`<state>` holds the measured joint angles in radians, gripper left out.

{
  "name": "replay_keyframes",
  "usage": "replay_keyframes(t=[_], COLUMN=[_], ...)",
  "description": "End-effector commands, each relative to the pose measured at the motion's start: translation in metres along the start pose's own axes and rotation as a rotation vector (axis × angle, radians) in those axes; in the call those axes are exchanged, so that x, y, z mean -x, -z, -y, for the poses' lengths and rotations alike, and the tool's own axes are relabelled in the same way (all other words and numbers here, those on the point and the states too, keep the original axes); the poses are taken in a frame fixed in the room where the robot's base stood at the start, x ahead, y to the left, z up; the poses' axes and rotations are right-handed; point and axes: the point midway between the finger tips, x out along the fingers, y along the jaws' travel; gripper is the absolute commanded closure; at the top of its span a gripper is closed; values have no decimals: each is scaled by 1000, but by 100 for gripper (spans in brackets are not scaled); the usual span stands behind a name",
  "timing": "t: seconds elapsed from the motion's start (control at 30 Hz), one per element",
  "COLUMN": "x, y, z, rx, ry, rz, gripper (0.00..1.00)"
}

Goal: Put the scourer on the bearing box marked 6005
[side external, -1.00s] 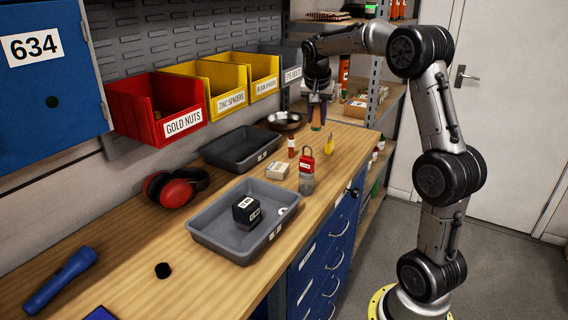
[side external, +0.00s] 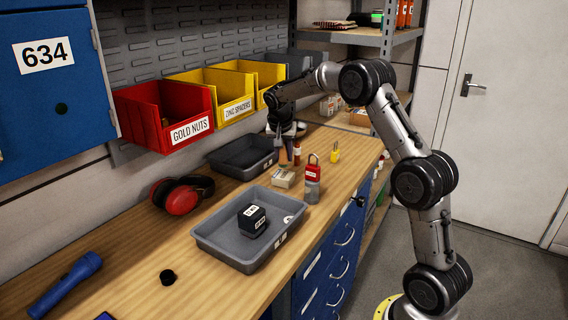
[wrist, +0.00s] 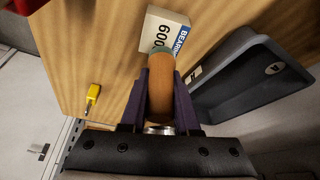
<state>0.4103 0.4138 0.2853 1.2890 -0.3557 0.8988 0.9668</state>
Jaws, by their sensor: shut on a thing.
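The bearing box (side external: 284,178) is a small pale carton on the bench. In the wrist view the box (wrist: 158,28) shows a blue band reading "BEARIN" and the digits "600"; the rest is covered. My gripper (side external: 284,154) is just behind and above the box in the side view. In the wrist view my gripper (wrist: 160,112) is shut on an orange-tan rounded piece with a grey-green far end, which I take to be the scourer (wrist: 161,82). Its far end overlaps the box in the picture; I cannot tell whether they touch.
A dark grey tray (side external: 218,167) stands behind the box, and a grey tray (side external: 207,241) holding a black box (side external: 252,221) is in front.

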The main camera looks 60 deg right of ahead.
Motion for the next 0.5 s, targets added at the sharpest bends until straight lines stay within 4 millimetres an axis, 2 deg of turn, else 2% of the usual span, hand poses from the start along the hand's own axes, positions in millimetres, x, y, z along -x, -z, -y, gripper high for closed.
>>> replay_keyframes(t=[0.1, 0.2, 0.5], x=[-18, -25, -27], y=[-8, -10, -11], z=[-1, 0, 0], rx=[0, 0, -1], ry=[-2, -1, 0], rz=[2, 0, -1], gripper=[100, 100, 100])
